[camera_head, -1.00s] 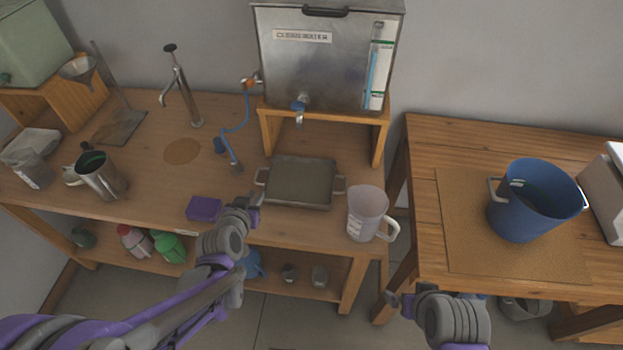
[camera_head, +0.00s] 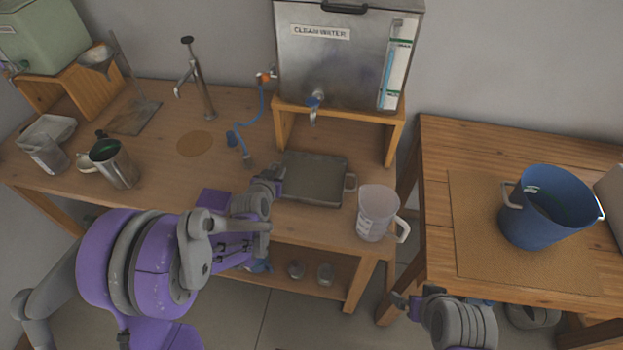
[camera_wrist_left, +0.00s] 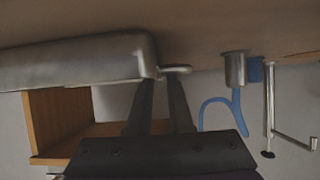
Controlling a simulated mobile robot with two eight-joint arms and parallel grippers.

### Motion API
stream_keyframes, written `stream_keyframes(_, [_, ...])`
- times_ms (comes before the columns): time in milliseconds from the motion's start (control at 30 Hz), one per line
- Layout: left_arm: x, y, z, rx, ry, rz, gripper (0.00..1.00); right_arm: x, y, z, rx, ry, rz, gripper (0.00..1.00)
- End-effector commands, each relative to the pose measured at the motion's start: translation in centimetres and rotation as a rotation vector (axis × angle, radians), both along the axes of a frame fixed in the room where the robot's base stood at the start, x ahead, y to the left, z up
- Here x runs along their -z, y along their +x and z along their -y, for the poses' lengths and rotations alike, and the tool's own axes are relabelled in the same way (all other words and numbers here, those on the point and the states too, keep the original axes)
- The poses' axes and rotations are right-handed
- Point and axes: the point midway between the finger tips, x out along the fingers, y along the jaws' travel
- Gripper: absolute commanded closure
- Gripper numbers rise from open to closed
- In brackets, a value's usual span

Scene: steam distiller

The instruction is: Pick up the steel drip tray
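The steel drip tray (camera_head: 316,181) is a shallow grey rectangular pan lying on the wooden bench, below the front of the water tank's stand. Its right handle shows in the head view; its left handle is hidden behind my left gripper (camera_head: 277,184). In the left wrist view, the tray (camera_wrist_left: 80,62) is upside down at left, with its handle (camera_wrist_left: 176,70) at the fingertips. My left gripper (camera_wrist_left: 161,88) is open, its two dark fingers apart and close to that handle; I cannot tell if they touch it. My right gripper (camera_head: 407,303) is low, in front of the right table; its opening is unclear.
A clear measuring jug (camera_head: 376,214) stands close to the tray's right. A blue hose (camera_head: 247,125) runs behind. A tap (camera_head: 314,104) hangs above the tray's far side. A blue bucket (camera_head: 548,208) stands on the right table.

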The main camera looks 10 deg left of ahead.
Motion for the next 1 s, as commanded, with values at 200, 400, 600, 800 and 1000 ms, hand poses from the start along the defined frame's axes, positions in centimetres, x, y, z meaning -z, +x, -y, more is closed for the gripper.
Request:
stream_keyframes(200, [0.09,0.14,0.01,0.000,0.000,0.000,0.81,0.01,0.00,0.00,0.000,0.000,0.000,0.00])
stream_keyframes(400, [0.08,0.12,0.00,0.000,0.000,0.000,1.00,0.01,0.00,0.00,0.000,0.000,0.000,0.00])
stream_keyframes(600, [0.08,0.12,-0.01,0.000,0.000,0.000,1.00,0.01,0.00,0.00,0.000,0.000,0.000,0.00])
stream_keyframes(800, [0.07,0.11,-0.01,0.000,0.000,0.000,1.00,0.00,-0.01,0.00,0.000,0.000,0.000,0.00])
stream_keyframes(1000, [0.06,0.11,-0.02,0.000,0.000,0.000,1.00,0.00,-0.01,0.00,0.000,0.000,0.000,0.00])
